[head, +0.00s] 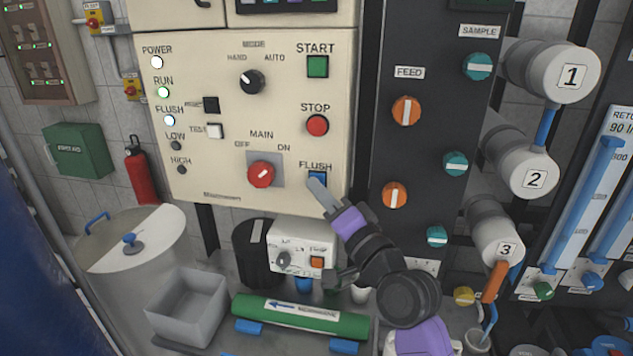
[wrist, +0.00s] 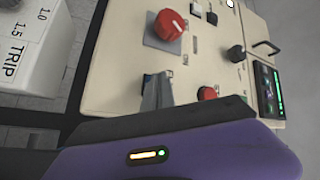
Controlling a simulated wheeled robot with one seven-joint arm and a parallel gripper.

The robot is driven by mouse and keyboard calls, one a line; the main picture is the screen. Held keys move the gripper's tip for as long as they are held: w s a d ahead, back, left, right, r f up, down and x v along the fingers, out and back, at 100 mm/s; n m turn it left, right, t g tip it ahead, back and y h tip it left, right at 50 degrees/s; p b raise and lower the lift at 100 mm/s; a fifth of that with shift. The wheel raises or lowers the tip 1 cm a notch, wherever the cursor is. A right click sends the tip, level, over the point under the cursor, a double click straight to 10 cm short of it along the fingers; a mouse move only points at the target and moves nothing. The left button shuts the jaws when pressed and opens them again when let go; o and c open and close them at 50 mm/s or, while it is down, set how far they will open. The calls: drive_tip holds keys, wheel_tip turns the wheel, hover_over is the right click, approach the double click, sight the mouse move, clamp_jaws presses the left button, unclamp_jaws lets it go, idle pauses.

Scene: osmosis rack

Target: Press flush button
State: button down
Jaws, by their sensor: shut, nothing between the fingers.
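The flush button (head: 319,176) is a blue square under the FLUSH label, at the lower right of the cream control panel (head: 215,100). My gripper (head: 314,184) is shut and empty, its fingertips at the button and covering part of it in the head view. I cannot tell for certain whether they touch it or how far it is pushed in. The FLUSH lamp (head: 169,120) at the panel's left looks lit.
The red MAIN knob (head: 261,174) is left of the button, and the red STOP button (head: 317,125) and green START button (head: 317,66) are above it. A dark valve column (head: 430,150) stands close on the right. A small white control box (head: 302,240) sits below.

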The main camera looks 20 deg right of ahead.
drive_tip(key=shift+s+a+p, duration=0.4)
drive_tip(key=shift+s+a, duration=0.05)
drive_tip(key=shift+s, duration=0.25)
drive_tip(key=s+a+p, duration=0.1)
drive_tip(key=s, duration=0.1)
drive_tip(key=s+a+p, duration=0.1)
drive_tip(key=s+a, duration=0.1)
drive_tip(key=shift+p, duration=0.3)
idle(0.7)
drive_tip(key=s+f+n+g+h, duration=0.1)
drive_tip(key=s+f, duration=0.4)
drive_tip(key=s, duration=0.8)
drive_tip(key=s+f+n+g+h, duration=0.1)
drive_tip(key=s+f+n, duration=0.4)
drive_tip(key=s, duration=0.9)
drive_tip(key=s+f+n+g, duration=0.3)
drive_tip(key=s+f, duration=0.4)
drive_tip(key=s, duration=0.7)
drive_tip(key=shift+s+d+n+g+h, duration=0.3)
drive_tip(key=shift+n+h, duration=0.1)
drive_tip(key=shift+n, duration=0.1)
